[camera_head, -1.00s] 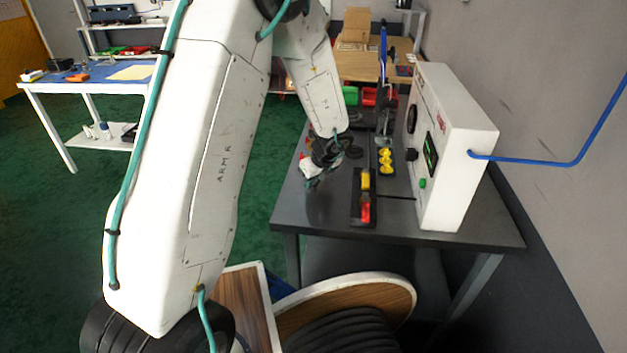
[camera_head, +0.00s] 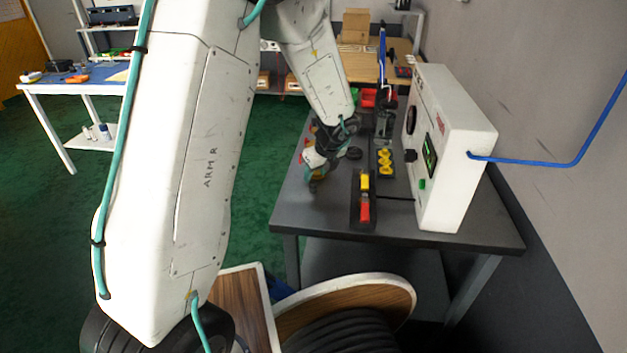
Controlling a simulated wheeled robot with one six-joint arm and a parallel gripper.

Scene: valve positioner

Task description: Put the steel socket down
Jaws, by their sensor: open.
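My gripper (camera_head: 316,174) is over the left part of the dark workbench (camera_head: 310,211), pointing down close to its top. It is small in the view, and its jaws are open. I cannot pick out the steel socket; it may be too small to tell or hidden by the gripper. I cannot tell whether anything touches the fingertips.
A white control box (camera_head: 455,150) with a blue cable stands at the bench's right. A dark strip with a yellow and a red block (camera_head: 364,210) lies right of my gripper. Yellow round parts (camera_head: 385,160) sit behind it. A cable reel (camera_head: 350,292) stands in front.

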